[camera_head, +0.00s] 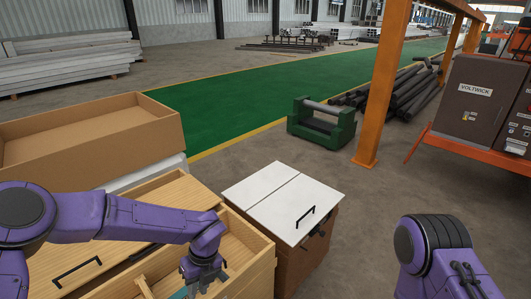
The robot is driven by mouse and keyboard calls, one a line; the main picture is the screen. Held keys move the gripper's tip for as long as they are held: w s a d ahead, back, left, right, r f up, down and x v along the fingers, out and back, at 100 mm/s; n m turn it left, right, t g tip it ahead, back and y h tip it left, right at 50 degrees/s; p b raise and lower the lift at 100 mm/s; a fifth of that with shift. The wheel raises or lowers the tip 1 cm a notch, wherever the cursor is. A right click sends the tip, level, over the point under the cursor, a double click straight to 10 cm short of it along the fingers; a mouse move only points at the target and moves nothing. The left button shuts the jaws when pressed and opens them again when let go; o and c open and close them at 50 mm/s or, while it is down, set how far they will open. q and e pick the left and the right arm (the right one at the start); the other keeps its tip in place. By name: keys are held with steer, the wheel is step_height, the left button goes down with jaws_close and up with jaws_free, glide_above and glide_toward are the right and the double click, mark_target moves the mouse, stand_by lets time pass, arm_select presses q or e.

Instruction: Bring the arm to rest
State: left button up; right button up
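My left arm (120,222) is purple and comes in from the left, bent down at the wrist. Its gripper (204,284) points down over an open wooden drawer or box (255,262) at the bottom centre. The fingertips are small and near the lower edge, so I cannot tell whether they are open or shut. A teal piece (180,294) shows beside the gripper, partly cut off; whether it is held is unclear. My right arm (440,250) shows at the lower right, and its gripper is out of view.
A white-topped cabinet (270,190) with a black handle stands right of the wooden box. A large cardboard-brown box (90,135) is behind my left arm. An orange post (385,80), green stand (320,125) and brown electrical cabinet (475,100) stand farther off. Floor between cabinet and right arm is clear.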

arm_select(q)
steer(key=s+a+f+m+t+y+b, duration=0.2)
steer(key=a+f+m+t, duration=0.15)
steer(key=f+m, duration=0.6)
steer(key=s+a+f+m+t+y+b, duration=0.1)
steer(key=s+a+f+m+t+b, duration=0.25)
steer(key=m, duration=1.15)
steer(key=s+a+f+m+h+b, duration=0.1)
steer(key=s+a+f+m+b, duration=0.1)
steer(key=s+f+m, duration=0.4)
steer(key=s+a+f+m+g+h+b, duration=0.1)
steer(key=s+f+m, duration=0.5)
steer(key=s, duration=0.6)
steer(key=shift+a+g+b, duration=0.3)
steer(key=shift+a+b, duration=0.45)
steer(key=shift+a, duration=0.5)
arm_select(e)
step_height(320, 180, down, 10)
steer(key=w, duration=0.1)
steer(key=shift+f, duration=0.15)
arm_select(q)
steer(key=shift+m, duration=0.25)
